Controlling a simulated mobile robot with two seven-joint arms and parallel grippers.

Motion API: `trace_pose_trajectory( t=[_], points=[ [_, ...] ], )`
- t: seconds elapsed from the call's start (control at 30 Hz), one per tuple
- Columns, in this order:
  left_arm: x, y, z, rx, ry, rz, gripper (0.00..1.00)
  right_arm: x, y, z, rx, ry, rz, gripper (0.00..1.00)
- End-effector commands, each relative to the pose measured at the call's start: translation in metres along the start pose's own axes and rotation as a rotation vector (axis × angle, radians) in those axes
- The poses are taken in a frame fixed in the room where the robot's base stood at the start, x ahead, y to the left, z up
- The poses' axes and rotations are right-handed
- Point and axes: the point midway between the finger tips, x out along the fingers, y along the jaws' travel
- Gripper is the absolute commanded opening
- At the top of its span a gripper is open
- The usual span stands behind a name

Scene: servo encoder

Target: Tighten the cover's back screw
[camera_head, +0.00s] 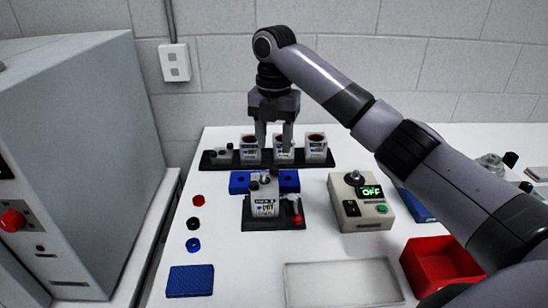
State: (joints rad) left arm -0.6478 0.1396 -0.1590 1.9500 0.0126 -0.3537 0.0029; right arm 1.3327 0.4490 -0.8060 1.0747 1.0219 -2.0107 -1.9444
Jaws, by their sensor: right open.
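A pale servo unit (265,205) with a printed label stands on a dark fixture (262,225) in the middle of the table. Dark parts sit on its top, and a small red-tipped piece stands at its right side. Its cover and back screw are too small to tell apart. My right gripper (274,147) points down behind the servo unit, open, with its fingers in front of the wall. The fingertips are at the back rack (212,163), close to its middle unit (284,154); whether they touch it I cannot tell. My left gripper is not in view.
A control box (362,209) with an "OFF" display stands right of the fixture. A red bin (440,265), a pale tray (342,284) and a blue pad (190,281) lie in front. A blue block (239,182) is behind the fixture. A large grey cabinet (85,150) stands left.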

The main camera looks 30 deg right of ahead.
Motion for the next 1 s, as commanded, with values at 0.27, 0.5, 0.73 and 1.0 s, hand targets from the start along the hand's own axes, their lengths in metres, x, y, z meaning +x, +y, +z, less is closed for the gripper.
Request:
trace_pose_trajectory(
  t=[0.27,0.5,0.73,1.0],
  points=[
    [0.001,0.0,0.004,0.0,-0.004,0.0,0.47,0.042,0.0,-0.001,0.0,0.004,-0.001,0.48],
    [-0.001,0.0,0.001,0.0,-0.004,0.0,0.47,0.06,0.0,0.0,0.001,0.0,-0.001,0.48],
    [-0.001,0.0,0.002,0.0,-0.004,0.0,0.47,0.061,0.0,0.0,0.001,0.0,0.0,0.48],
    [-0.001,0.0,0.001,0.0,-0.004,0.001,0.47,0.061,0.0,0.0,0.001,0.0,0.0,0.0]
  ],
)
